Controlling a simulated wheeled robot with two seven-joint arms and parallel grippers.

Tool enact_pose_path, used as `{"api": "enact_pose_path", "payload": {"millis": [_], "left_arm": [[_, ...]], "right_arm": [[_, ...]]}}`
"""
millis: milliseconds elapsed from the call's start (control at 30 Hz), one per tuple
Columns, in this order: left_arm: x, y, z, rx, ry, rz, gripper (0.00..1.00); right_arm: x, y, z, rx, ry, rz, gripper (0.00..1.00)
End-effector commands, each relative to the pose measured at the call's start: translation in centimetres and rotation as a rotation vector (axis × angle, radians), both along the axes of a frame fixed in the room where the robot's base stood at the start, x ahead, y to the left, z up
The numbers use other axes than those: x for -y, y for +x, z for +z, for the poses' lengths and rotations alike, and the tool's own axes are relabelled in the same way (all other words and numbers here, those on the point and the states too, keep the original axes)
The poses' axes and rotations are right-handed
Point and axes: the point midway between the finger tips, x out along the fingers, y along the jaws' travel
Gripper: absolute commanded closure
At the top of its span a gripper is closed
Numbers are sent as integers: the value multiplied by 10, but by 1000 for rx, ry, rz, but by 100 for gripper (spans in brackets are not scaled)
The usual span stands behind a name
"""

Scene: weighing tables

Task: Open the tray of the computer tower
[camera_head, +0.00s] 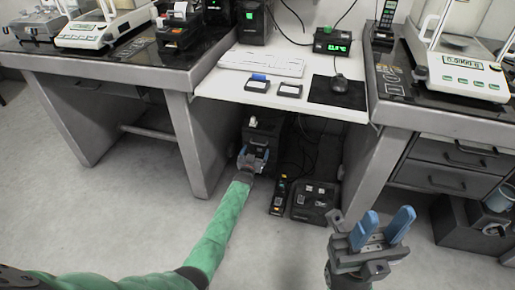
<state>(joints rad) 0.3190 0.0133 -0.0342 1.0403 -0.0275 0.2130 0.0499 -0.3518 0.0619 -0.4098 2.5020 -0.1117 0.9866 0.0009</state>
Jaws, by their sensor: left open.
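The dark computer tower (265,128) stands on the floor in the shade under the white desk. My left gripper (254,153), at the end of the green-sleeved arm, is in front of the tower's face with its blue fingers apart. The gripper hides part of the tower's front, and I cannot tell whether it touches it. The tray cannot be made out clearly. My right gripper (387,217) is open and empty above the floor at the lower right, well away from the tower.
The white desk (212,84) overhangs the tower and holds a keyboard (262,63) and a mouse (339,83). A black power strip (279,196) and a dark box (315,201) lie on the floor right of the tower. Grey table legs (190,140) flank the space. The front floor is clear.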

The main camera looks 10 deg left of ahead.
Motion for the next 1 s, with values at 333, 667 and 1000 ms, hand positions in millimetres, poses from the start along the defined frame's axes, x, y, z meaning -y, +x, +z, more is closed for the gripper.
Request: {"api": "enact_pose_path", "payload": {"millis": [333, 667, 1000], "left_arm": [[1, 35, -1, 0, 0, 0, 10], [1, 41, 0, 0, 0, 0, 10], [2, 41, 0, -1, -1, -1, 59]], "right_arm": [[-3, 1, -5, 4, 12, 23, 64], [-4, 1, -5, 2, 14, 29, 64], [-3, 1, -5, 3, 14, 27, 64]]}}
